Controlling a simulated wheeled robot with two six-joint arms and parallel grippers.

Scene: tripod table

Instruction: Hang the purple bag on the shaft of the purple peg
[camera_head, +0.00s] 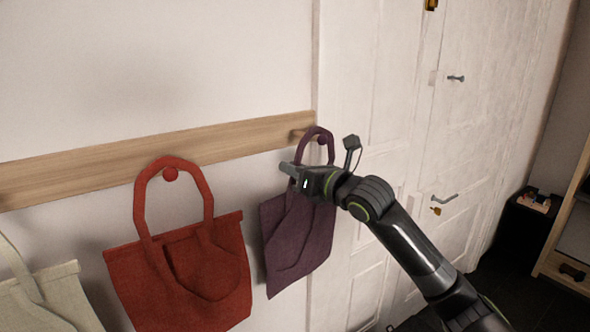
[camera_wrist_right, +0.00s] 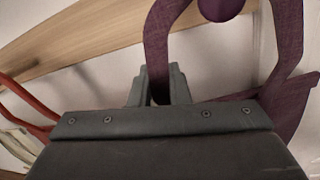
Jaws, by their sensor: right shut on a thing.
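The purple bag (camera_head: 300,235) hangs upright beside the red bag, its handle arching up near the right end of the wooden rail. The round purple knob of the peg (camera_head: 322,141) shows inside the handle loop, just under its top. The handle appears to pass around the peg; whether it rests on the shaft I cannot tell. My right gripper (camera_head: 292,170) is shut on the left strand of the handle. In the right wrist view the strap (camera_wrist_right: 160,50) runs up from between the fingers, and the purple knob (camera_wrist_right: 220,8) shows at the top edge. My left gripper is not in view.
A red bag (camera_head: 190,275) hangs on a red peg (camera_head: 170,174) to the left. A pale bag (camera_head: 45,300) is at the far left. The wooden rail (camera_head: 100,160) runs along the wall. A white door (camera_head: 400,80) stands close on the right.

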